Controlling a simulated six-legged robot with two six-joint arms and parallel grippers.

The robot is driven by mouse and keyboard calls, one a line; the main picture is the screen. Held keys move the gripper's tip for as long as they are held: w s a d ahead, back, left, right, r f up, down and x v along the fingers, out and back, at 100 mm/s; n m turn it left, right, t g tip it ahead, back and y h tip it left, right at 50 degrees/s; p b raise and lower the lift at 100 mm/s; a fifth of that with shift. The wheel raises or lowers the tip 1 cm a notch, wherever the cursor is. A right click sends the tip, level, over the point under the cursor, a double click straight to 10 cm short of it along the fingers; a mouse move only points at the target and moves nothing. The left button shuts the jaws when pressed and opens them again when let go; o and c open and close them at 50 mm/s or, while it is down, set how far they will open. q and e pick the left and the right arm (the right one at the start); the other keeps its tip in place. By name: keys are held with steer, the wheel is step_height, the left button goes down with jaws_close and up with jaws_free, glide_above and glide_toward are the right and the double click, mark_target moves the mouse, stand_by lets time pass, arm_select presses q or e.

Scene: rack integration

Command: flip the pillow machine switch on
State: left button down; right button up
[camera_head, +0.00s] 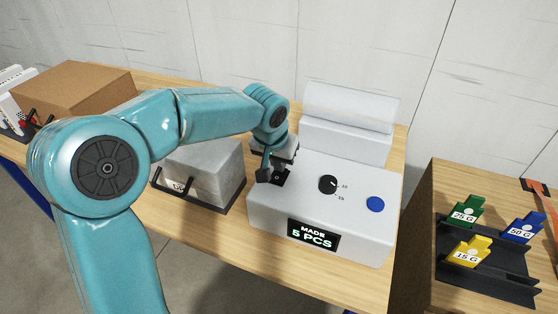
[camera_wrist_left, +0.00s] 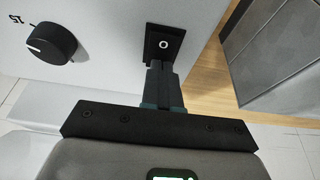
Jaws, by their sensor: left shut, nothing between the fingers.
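The white pillow machine (camera_head: 330,215) stands on the wooden table, with a roll at its back, a black dial (camera_head: 328,184), a blue button (camera_head: 375,204) and a display reading "MADE 5 PCS" (camera_head: 313,235). Its black switch (camera_head: 281,178) is on the left of the top face, partly covered by my left gripper (camera_head: 266,173). In the left wrist view the switch (camera_wrist_left: 163,44) shows an "O" mark, and my shut, empty fingers (camera_wrist_left: 161,68) are at its lower edge. I cannot tell whether they touch it. My right gripper is not in view.
A grey box in a black holder (camera_head: 215,170) stands just left of the machine. A cardboard box (camera_head: 75,88) is at the far left. A right-hand table holds green (camera_head: 467,209), yellow (camera_head: 472,251) and blue (camera_head: 524,228) tags on a black rack.

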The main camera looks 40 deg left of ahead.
arm_select(q)
steer(key=shift+r+p, duration=0.1)
steer(key=shift+p, duration=0.2)
steer(key=shift+w+f+g+p, duration=0.1)
steer(key=shift+f+g+p, duration=0.3)
steer(key=shift+p, duration=0.1)
steer(key=shift+s+d+f+b, duration=0.1)
steer(key=shift+s+f+b, duration=0.1)
steer(key=shift+s+b, duration=0.15)
steer(key=shift+s+d+r, duration=0.1)
steer(key=shift+s+r, duration=0.05)
steer(key=shift+s, duration=0.4)
